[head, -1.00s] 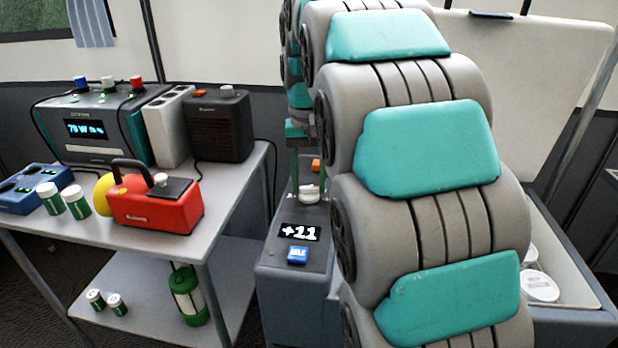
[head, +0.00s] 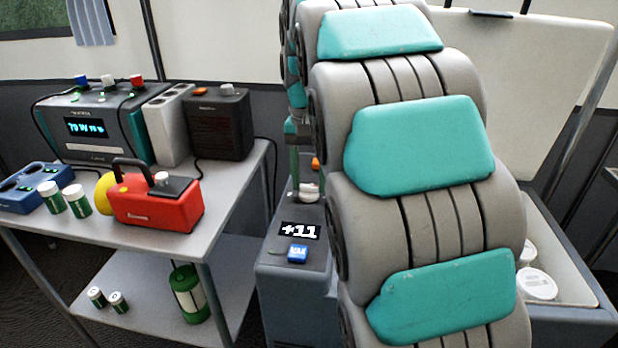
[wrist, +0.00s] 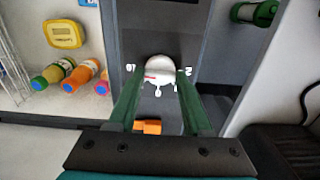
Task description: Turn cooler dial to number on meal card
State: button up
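The cooler (head: 292,285) is a grey-blue chest with its lid (head: 530,75) raised. Its panel display (head: 300,231) reads +11. The white round dial (head: 308,192) is partly hidden by my arm in the head view. In the wrist view the dial (wrist: 160,68) has a red mark toward its lower left and white numerals around it, too small to read surely. My gripper (wrist: 158,76) is open, with one green finger on each side of the dial; I cannot tell whether they touch it. I cannot identify a meal card in these views.
A blue button (head: 298,253) and an orange block (wrist: 147,127) are on the panel. The cooler bay holds bottles (wrist: 53,71) and a yellow box (wrist: 64,34). The table (head: 240,175) at left carries a red device (head: 155,208). A green lantern (head: 190,295) stands below.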

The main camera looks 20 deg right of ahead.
aim_at(309, 185)
jog(key=o, duration=0.5)
jog(key=shift+c, duration=0.2)
jog(key=shift+r, duration=0.15)
jog(key=shift+r, duration=3.8)
